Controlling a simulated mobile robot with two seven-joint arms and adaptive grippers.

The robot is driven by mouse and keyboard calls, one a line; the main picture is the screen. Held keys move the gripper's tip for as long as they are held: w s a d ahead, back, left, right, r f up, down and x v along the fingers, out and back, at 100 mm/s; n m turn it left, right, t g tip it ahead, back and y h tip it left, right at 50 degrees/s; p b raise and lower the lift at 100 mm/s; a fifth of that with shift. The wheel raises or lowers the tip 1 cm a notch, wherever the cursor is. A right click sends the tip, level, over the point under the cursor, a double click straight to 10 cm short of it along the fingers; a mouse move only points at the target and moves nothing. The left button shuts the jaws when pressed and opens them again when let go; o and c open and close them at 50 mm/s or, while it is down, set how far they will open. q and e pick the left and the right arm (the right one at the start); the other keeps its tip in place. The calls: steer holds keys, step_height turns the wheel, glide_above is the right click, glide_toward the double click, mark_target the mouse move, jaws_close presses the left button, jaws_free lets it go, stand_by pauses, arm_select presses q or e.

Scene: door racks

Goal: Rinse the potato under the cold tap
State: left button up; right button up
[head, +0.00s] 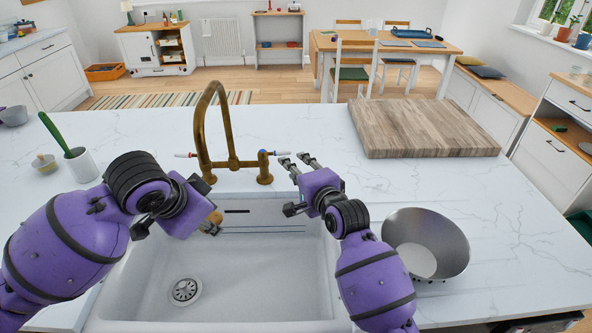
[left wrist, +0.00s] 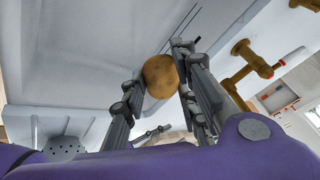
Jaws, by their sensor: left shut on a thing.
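The potato (left wrist: 160,75) is brown and round, held between the fingertips of my left gripper (left wrist: 163,72). In the head view the potato (head: 214,218) shows partly behind the left gripper, over the back of the white sink (head: 225,270). No water shows. The cold tap handle (head: 263,157) has a blue mark and stands at the tap's right. My right gripper (head: 297,160) is open and empty, its fingertips close beside that handle; contact cannot be told.
The red-tipped handle (head: 184,155) is at the tap's left. A metal colander (head: 428,240) stands right of the sink, beside my right arm. A wooden board (head: 420,128) lies at the back right. A pot with a green-handled brush (head: 80,163) stands at left.

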arm_select(q)
steer(key=s, duration=0.1)
steer(key=s+a, duration=0.1)
steer(key=s, duration=0.3)
steer(key=shift+s+a, duration=0.2)
steer(key=shift+a, duration=0.05)
stand_by(2.2)
